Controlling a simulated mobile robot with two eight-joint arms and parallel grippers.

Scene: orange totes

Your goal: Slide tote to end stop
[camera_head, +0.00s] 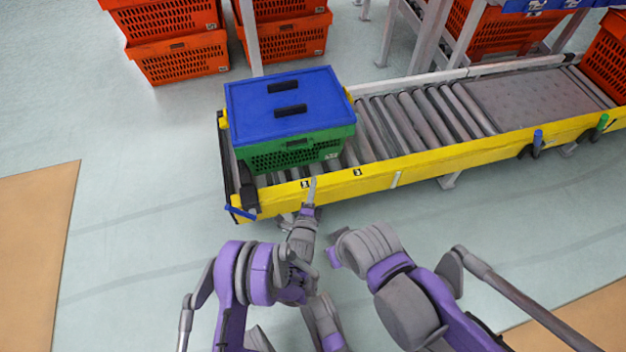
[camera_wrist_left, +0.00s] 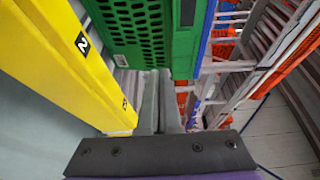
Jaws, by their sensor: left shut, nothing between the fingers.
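A green tote (camera_head: 296,152) with a blue lid (camera_head: 282,103) sits on the rollers at the left end of the conveyor. Its left side is close to the dark end stop (camera_head: 228,165); I cannot tell if they touch. My left gripper (camera_head: 312,184) is at the yellow front rail, in front of the tote. In the left wrist view its shut, empty fingers (camera_wrist_left: 160,92) are beside the green tote wall (camera_wrist_left: 150,35); contact is unclear. My right gripper (camera_head: 334,257) is low in front of the conveyor, its fingers mostly hidden.
The yellow rail (camera_head: 420,157) runs along the conveyor's front and shows in the left wrist view (camera_wrist_left: 62,62). Bare rollers (camera_head: 425,118) lie right of the tote. Orange crates (camera_head: 180,58) stand behind. Floor at left is clear.

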